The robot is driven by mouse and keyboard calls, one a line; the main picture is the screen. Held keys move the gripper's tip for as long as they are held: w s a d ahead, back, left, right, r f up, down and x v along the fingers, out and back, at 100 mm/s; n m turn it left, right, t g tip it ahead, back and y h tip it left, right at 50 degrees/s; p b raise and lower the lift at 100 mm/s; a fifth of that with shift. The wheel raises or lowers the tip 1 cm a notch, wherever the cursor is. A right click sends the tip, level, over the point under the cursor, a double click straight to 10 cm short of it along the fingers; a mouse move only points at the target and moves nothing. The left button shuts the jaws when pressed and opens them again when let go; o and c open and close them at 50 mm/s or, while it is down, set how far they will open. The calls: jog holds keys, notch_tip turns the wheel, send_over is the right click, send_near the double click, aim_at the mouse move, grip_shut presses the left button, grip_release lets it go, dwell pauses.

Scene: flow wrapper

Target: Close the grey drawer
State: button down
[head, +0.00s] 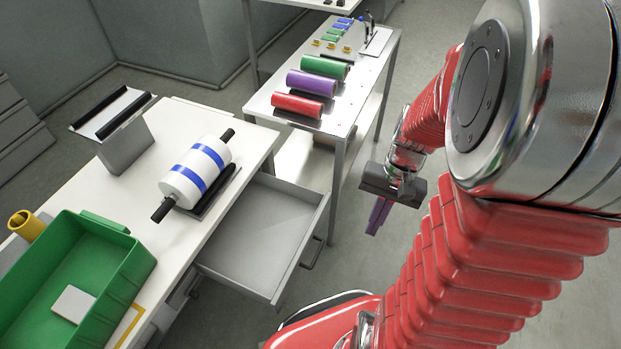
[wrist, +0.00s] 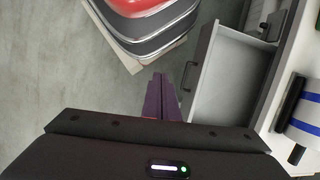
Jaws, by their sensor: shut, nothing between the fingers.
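The grey drawer (head: 262,240) is pulled out from under the white table and looks empty in the head view. Its dark handle (head: 313,253) is on the front panel. In the wrist view the drawer (wrist: 228,85) is at the right, with its handle (wrist: 187,76) facing my fingers. My gripper (head: 377,218) has purple fingers and is shut and empty. It is out to the right of the drawer front in the head view, apart from it. In the wrist view the fingertips (wrist: 160,85) appear just left of the handle; I cannot tell the height difference.
On the white table (head: 180,245) are a white roll with blue bands (head: 195,172), a green bin (head: 75,268) and a yellow cylinder (head: 24,225). A second table (head: 350,95) behind holds red, purple and green rolls. Floor beside the drawer front is clear.

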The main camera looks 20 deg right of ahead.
notch_tip(320, 180, down, 20)
jog(key=s+m+t+y, duration=0.3)
jog(key=m+t+y, duration=0.3)
jog(key=m+y, duration=0.6)
jog(key=w+d+f+m+t+h, duration=0.2)
jog(key=w+d+m+t, duration=0.3)
jog(key=w+m+t, duration=0.2)
jog(key=shift+d+f+t, duration=0.25)
jog(key=shift+t, duration=0.35)
jog(key=shift+w, duration=0.15)
send_near(317, 224)
jog(key=x, duration=0.4)
jog(key=shift+w+a, duration=0.15)
jog(key=shift+a, duration=0.05)
jog(key=shift+x, duration=0.95)
